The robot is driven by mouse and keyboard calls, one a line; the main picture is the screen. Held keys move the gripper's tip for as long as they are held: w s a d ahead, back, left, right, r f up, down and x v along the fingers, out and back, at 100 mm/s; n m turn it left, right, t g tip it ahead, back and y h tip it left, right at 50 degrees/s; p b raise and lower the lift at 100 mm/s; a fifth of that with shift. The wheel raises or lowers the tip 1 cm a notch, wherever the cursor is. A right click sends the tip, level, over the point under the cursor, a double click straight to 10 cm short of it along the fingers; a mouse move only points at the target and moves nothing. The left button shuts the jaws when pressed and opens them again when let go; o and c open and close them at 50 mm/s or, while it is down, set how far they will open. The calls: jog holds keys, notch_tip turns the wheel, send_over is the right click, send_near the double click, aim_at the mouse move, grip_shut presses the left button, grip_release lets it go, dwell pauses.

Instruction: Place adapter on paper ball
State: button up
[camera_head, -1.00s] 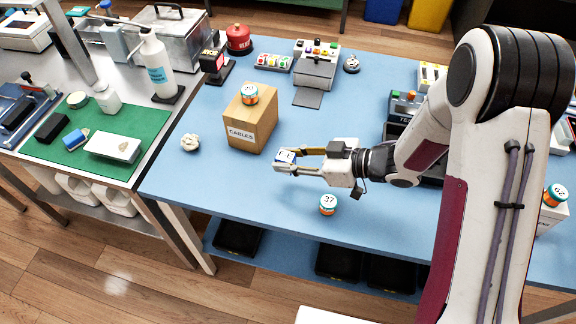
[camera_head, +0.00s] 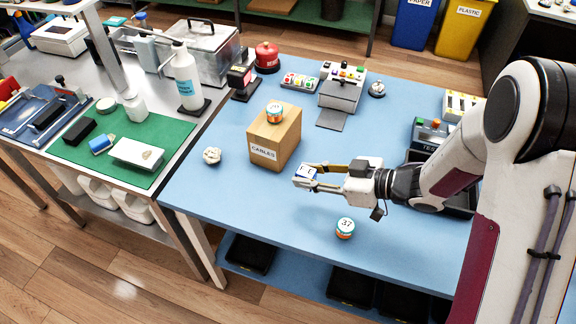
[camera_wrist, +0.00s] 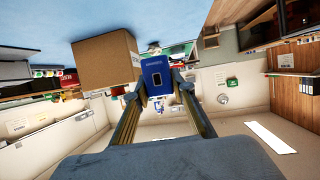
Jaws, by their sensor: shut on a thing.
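The paper ball (camera_head: 212,155) is a crumpled white lump on the blue table, left of the cardboard box. My gripper (camera_head: 312,178) is shut on the adapter (camera_head: 305,175), a small block with white and blue faces, and holds it above the table right of the box. In the wrist view the adapter (camera_wrist: 157,76) shows a blue face with a dark port, pinched between the two fingertips.
The cardboard box (camera_head: 274,140) marked CABLES stands between my gripper and the paper ball, with a round labelled tub (camera_head: 275,112) on top. Another tub (camera_head: 345,228) marked 37 stands near the front edge. The table front of the box is clear.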

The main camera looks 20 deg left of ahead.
jog(key=shift+s+a, duration=0.4)
jog(key=shift+a, duration=0.1)
jog(key=s+a+r+n+g, duration=0.1)
jog(key=s+a+n+g, duration=0.15)
jog(key=a, duration=1.75)
jog(key=w+a+r+m+t, duration=0.3)
jog(key=a, duration=0.5)
jog(key=w+a+r+m+t+h, duration=0.1)
jog(key=w+m+t, duration=0.1)
jog(key=w, duration=0.4)
jog(key=shift+m+t, duration=0.35)
jog(key=shift+t, duration=0.2)
jog(key=shift+a, duration=0.1)
